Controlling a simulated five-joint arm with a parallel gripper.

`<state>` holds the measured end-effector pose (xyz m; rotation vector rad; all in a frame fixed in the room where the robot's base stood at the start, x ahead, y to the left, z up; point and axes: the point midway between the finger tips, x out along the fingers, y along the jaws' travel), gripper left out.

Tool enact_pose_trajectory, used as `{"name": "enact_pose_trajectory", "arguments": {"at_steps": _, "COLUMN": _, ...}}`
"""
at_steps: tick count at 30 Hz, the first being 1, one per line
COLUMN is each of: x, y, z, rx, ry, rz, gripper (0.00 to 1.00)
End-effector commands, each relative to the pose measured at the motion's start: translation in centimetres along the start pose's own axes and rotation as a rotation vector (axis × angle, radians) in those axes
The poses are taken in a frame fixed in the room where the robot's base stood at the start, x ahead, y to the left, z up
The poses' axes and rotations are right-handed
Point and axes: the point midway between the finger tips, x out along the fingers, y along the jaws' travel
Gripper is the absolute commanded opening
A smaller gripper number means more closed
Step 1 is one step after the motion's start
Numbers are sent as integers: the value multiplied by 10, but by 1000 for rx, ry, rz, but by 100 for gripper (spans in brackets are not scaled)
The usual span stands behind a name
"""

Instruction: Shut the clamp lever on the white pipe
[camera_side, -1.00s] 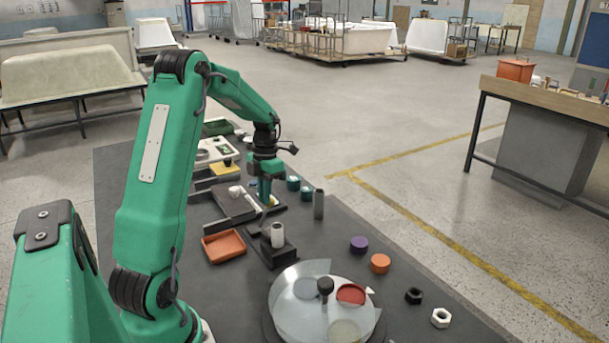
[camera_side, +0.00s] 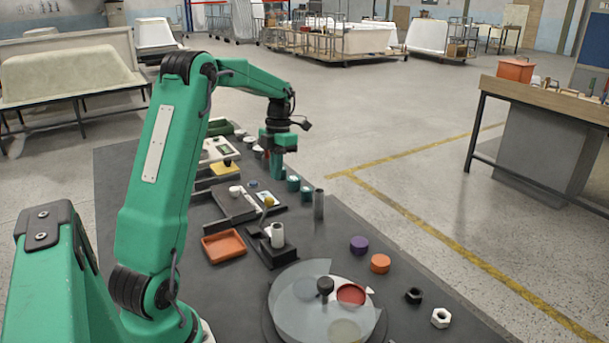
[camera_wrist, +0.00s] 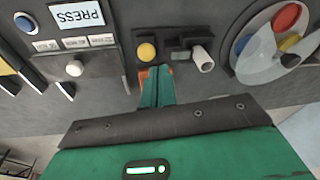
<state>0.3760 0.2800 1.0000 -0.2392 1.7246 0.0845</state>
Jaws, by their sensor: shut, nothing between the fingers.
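In the wrist view the yellow knob (camera_wrist: 147,52) is left of the white pipe (camera_wrist: 202,58). My gripper (camera_side: 277,177) is shut and empty, above and beyond the knob in the side view. In the wrist view my gripper (camera_wrist: 157,76) has its fingertips just below the knob in the picture, apparently apart from it.
An orange tray (camera_side: 223,246) lies left of the clamp. A grey upright cylinder (camera_side: 318,204) stands to its right. A round turntable with a clear cover (camera_side: 300,295) is in front.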

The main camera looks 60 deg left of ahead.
Motion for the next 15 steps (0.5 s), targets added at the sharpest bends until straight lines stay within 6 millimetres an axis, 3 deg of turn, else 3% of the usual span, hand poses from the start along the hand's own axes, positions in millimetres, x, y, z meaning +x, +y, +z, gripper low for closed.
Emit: {"name": "enact_pose_trajectory", "arguments": {"at_steps": 15, "x": -15, "y": -4, "z": 16, "rx": 0, "ry": 2, "rz": 3, "gripper": 0}}
